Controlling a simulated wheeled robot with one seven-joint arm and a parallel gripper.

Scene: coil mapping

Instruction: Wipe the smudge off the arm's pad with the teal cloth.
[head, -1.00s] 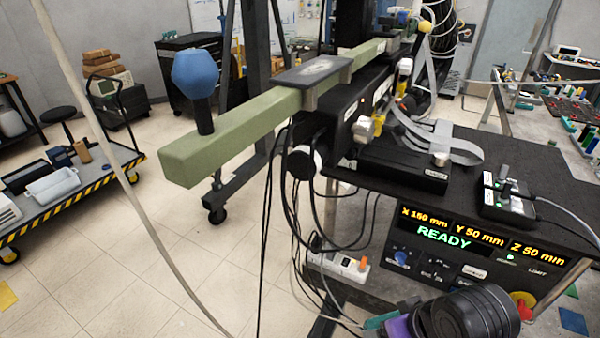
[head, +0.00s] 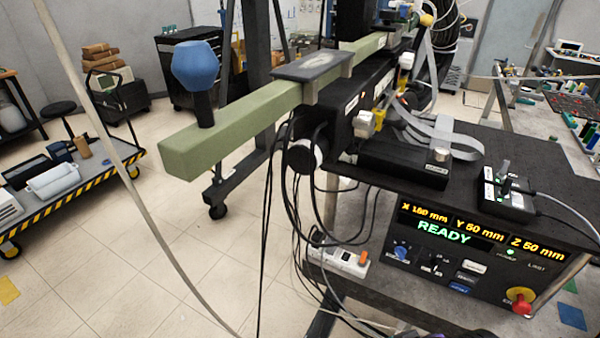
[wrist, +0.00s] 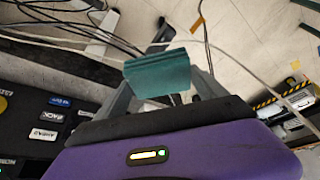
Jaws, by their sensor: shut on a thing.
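The green arm (head: 235,138) runs from the left foreground to the back, with a blue knob (head: 195,66) on its near end. The dark grey pad (head: 290,70) sits on top of the arm, and a pale smudge (head: 322,61) shows on it. In the wrist view my gripper (wrist: 162,88) is shut on the teal cloth (wrist: 158,70), a folded piece across the fingers. The cloth and fingers are out of the head view. The pad is not seen in the wrist view.
A black console (head: 480,240) reading READY stands at the right, with a red knob and a joystick box (head: 505,200). Several loose cables (head: 268,220) hang below the arm. A cart (head: 75,195) stands at the left. Open floor lies between.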

